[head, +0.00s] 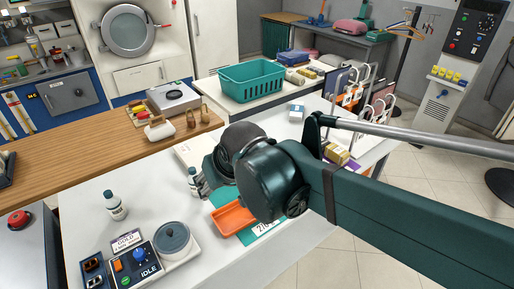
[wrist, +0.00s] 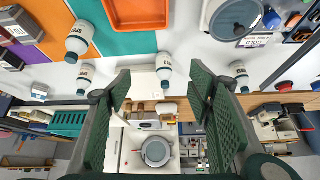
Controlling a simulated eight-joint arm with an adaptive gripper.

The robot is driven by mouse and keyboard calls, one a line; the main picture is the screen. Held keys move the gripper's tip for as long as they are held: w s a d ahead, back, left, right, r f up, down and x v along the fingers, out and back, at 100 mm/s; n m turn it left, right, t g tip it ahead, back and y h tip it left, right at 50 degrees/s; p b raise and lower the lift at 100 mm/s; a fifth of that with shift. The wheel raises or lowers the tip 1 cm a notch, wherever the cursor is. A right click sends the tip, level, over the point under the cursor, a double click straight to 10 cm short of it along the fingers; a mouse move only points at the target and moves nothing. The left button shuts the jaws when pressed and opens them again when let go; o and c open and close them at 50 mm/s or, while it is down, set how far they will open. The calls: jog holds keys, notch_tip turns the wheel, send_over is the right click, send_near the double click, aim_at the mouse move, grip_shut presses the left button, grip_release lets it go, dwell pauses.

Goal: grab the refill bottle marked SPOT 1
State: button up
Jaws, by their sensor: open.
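Several white bottles with dark caps stand on the white counter; their small labels are too small to read, so I cannot tell which is SPOT 1. In the head view one bottle (head: 115,206) stands at the left and another (head: 193,181) is partly hidden by my gripper (head: 204,180). In the wrist view, which looks upside down, my gripper (wrist: 161,76) is open and empty. One bottle (wrist: 164,66) shows in the gap between the fingertips, apart from them.
An orange tray (head: 232,218) lies on a teal mat (head: 262,232) beneath my arm. A teal basket (head: 250,82) stands behind. The counter around the left bottle is clear.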

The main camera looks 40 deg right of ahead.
jog(key=w+d+m+g+h+p, duration=0.2)
jog(key=w+d+m+p, duration=0.3)
jog(key=w+d, duration=1.1)
jog(key=w+d+f+m+p, duration=0.1)
jog(key=w+d+f+p, duration=0.1)
jog(key=w+d+f, duration=0.1)
jog(key=w+d+f+m+g+p, duration=0.1)
jog(key=w+d+f, duration=0.2)
jog(key=d+f, duration=0.2)
jog(key=w+d+f+m+h+p, duration=0.1)
jog(key=w+d+f+p, duration=0.1)
jog(key=d, duration=0.6)
jog(key=shift+w+d+f+m+g+p, duration=0.1)
jog(key=shift+w+f+m+g+p, duration=0.25)
jog(key=shift+w+f, duration=0.65)
jog(key=shift+w+d+f, duration=0.2)
jog(key=shift+d+f, duration=0.15)
jog(key=shift+d, duration=0.05)
jog(key=shift+f, duration=0.15)
jog(key=shift+x, duration=1.15)
jog(key=shift+d, duration=0.1)
